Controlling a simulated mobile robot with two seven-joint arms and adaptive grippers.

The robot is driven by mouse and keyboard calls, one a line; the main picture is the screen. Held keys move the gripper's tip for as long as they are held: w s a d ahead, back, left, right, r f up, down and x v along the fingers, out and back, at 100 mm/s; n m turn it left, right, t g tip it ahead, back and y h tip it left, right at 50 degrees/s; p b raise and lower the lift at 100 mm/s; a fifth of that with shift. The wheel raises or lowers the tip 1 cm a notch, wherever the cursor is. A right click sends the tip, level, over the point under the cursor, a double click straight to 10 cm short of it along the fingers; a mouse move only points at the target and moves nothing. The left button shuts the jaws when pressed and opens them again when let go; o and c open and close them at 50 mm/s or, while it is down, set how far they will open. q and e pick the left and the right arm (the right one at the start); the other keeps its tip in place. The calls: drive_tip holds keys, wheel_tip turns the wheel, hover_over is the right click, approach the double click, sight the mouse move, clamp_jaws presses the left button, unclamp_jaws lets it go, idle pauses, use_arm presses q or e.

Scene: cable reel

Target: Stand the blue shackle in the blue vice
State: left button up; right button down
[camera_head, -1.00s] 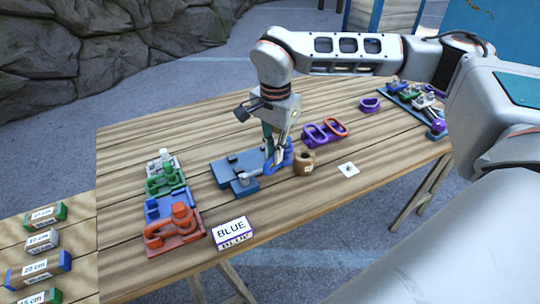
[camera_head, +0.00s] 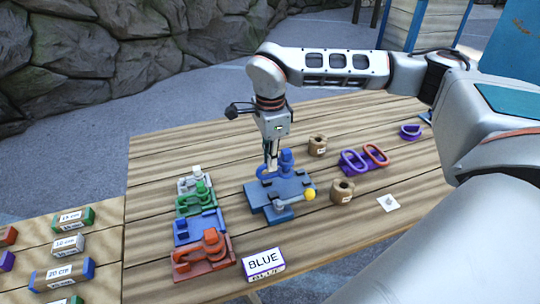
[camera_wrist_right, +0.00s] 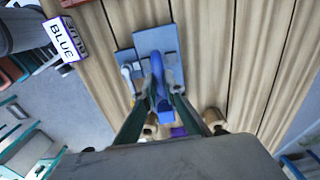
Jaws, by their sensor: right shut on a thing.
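The blue vice (camera_head: 280,200), a blue-grey flat block with a yellow ball at its right end, lies mid-table in the head view. Its plates (camera_wrist_right: 155,42) show behind the shackle in the right wrist view. My right gripper (camera_head: 270,165) points down at the vice's far side, shut on the blue shackle (camera_head: 287,161). In the right wrist view the shackle (camera_wrist_right: 157,78) is a long narrow blue shape between the fingers (camera_wrist_right: 158,98). The fingers hide part of it. I cannot tell whether it touches the vice. My left gripper is not in view.
A BLUE sign (camera_head: 263,263) stands at the front edge. Red (camera_head: 203,255), blue (camera_head: 199,229) and green (camera_head: 195,203) fixtures are left of the vice. Two brown spools (camera_head: 342,190) (camera_head: 317,145) and a purple-orange shackle rack (camera_head: 364,159) are right. Bare table lies behind.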

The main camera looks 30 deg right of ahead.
sight(270, 174)
drive_tip(key=shift+f, duration=2.15)
drive_tip(key=shift+f, duration=0.45)
drive_tip(key=c, duration=2)
unclamp_jaws()
drive_tip(key=shift+c, duration=0.2)
wheel_tip(270, 174, up, 12)
drive_tip(key=shift+r, duration=0.1)
